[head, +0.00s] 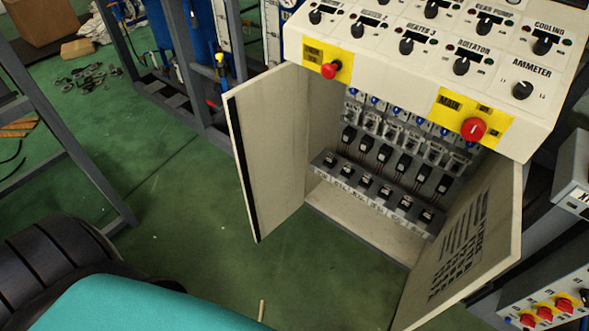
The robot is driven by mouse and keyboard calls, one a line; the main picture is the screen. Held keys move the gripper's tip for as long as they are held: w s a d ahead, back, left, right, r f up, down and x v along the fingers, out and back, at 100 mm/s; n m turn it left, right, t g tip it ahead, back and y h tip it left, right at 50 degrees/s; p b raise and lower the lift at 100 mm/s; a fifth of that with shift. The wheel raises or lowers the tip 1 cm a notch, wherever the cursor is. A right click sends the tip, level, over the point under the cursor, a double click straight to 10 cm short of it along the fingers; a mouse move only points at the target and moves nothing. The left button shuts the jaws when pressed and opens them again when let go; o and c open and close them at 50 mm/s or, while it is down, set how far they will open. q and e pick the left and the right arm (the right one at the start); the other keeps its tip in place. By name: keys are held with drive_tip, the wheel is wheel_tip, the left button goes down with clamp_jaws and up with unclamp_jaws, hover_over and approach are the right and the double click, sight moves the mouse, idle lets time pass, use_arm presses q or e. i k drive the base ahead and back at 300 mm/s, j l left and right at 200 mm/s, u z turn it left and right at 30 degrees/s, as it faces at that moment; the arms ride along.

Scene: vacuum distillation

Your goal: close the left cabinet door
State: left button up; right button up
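The left cabinet door (275,150) is a beige panel with a dark strip along its free edge. It stands open, swung out from the left side of the control cabinet. The right cabinet door (468,245), with dark printed text, also stands open. Between them the cabinet interior (345,222) shows rows of switches and wiring. Neither of my grippers is in view.
The sloped control panel (455,58) above the doors carries black knobs and red stop buttons. Grey metal frames (75,150) stand at the left. Another panel with red switches (545,310) is at the lower right.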

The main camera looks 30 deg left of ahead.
sight(266, 114)
drive_tip(key=j+z, duration=0.85)
drive_tip(key=j, duration=0.5)
drive_tip(key=k+j+z, duration=0.1)
drive_tip(key=j, duration=0.85)
drive_tip(key=k+j+z, duration=0.1)
drive_tip(key=j, duration=0.35)
drive_tip(key=k+j, duration=0.1)
drive_tip(key=j, duration=0.35)
drive_tip(key=k+j+z, duration=0.15)
drive_tip(key=j, duration=0.8)
drive_tip(key=k+j+z, duration=0.1)
drive_tip(key=j, duration=0.35)
